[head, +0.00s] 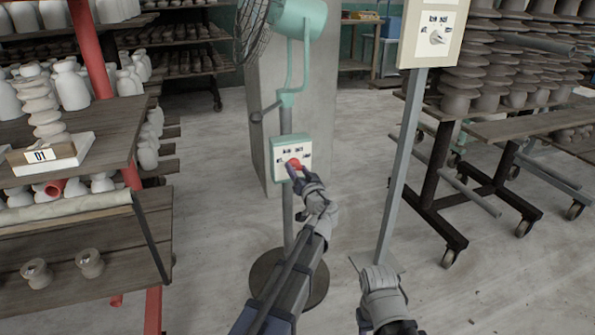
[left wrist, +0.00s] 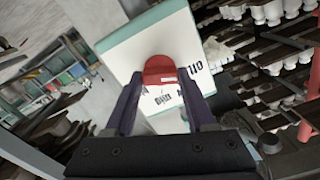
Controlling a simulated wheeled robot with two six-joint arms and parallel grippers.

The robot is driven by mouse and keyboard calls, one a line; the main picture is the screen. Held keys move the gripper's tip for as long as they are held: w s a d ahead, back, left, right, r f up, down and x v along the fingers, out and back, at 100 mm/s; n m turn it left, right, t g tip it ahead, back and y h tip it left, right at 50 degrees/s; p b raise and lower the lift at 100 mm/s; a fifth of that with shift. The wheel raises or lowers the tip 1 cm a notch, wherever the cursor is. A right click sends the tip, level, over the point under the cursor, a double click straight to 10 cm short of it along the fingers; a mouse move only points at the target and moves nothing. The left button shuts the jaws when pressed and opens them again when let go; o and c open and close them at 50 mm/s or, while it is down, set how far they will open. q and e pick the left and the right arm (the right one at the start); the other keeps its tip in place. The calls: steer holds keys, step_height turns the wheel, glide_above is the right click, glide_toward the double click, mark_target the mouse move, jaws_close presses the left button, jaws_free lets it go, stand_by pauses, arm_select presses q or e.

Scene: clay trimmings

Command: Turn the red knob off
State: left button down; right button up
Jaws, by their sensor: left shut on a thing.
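The red knob (head: 294,163) sits on a white panel with a teal edge (head: 279,160), fixed to the post of a teal fan. My left gripper (head: 293,172) reaches up to the panel and is shut on the knob. In the left wrist view the red knob (left wrist: 160,72) lies between the two dark fingers (left wrist: 160,100), with printed marks around it on the white panel (left wrist: 130,48). Part of the knob is hidden by the fingers. My right arm (head: 382,295) shows at the lower middle, but its fingers cannot be made out.
Another panel with a grey knob (head: 437,36) stands on a grey post (head: 402,165) to the right. A shelf with pottery (head: 75,250) is at the left, and a wheeled rack (head: 440,190) at the right. The fan's round base (head: 318,285) is on the floor.

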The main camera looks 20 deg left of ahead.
arm_select(q)
steer(key=shift+c, duration=1.2)
jaws_free()
steer(key=shift+s, duration=0.1)
steer(key=v, duration=0.7)
steer(key=shift+s+d, duration=0.25)
steer(key=shift+s, duration=0.05)
steer(key=shift+f, duration=0.1)
